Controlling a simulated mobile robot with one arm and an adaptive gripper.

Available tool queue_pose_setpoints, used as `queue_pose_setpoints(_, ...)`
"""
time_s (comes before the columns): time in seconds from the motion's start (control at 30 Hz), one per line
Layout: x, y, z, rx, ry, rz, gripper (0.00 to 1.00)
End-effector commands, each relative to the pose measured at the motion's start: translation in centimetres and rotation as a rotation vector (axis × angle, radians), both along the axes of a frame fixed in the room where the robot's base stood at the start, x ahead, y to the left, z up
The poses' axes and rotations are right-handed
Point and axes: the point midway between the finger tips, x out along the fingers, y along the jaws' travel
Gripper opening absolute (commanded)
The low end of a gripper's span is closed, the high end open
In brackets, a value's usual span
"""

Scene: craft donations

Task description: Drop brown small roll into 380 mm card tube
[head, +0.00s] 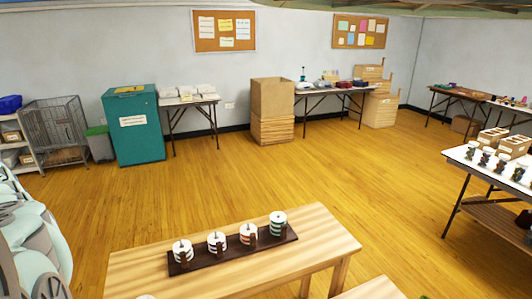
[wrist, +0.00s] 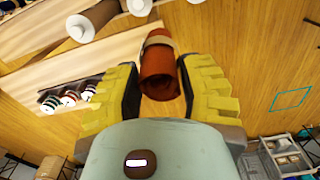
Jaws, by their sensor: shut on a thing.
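My gripper (wrist: 160,80) shows in the wrist view with yellow fingers on both sides of a small reddish-brown roll (wrist: 160,75). It is shut on the roll, which has a paler band near its far end. Beyond it, a larger brown roll with a white end (wrist: 97,20) lies on a pale wooden surface (wrist: 30,25). A white round end (wrist: 140,6) shows at the top edge. I cannot tell which thing is the 380 mm card tube. My gripper is outside the head view.
A wooden bench (head: 325,240) holds a dark tray (head: 200,262) with several white banded cylinders (head: 217,243). A teal bin (head: 133,130), a tall cardboard box (head: 272,98) and a wire cage (head: 55,130) stand by the wall. The middle floor is clear.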

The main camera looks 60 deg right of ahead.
Motion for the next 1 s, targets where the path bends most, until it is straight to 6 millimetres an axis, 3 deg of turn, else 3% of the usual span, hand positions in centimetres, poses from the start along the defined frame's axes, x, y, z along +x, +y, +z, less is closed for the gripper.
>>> queue_pose_setpoints(0.43, -6.2, -4.5, -5.2, 0.006, 0.005, -0.432, 0.09)
queue_pose_setpoints(0.7, -12.3, -6.7, -8.1, 0.005, 0.011, -0.676, 0.09)
queue_pose_setpoints(1.0, -19.3, -8.2, -9.9, 0.003, 0.009, -0.89, 0.09)
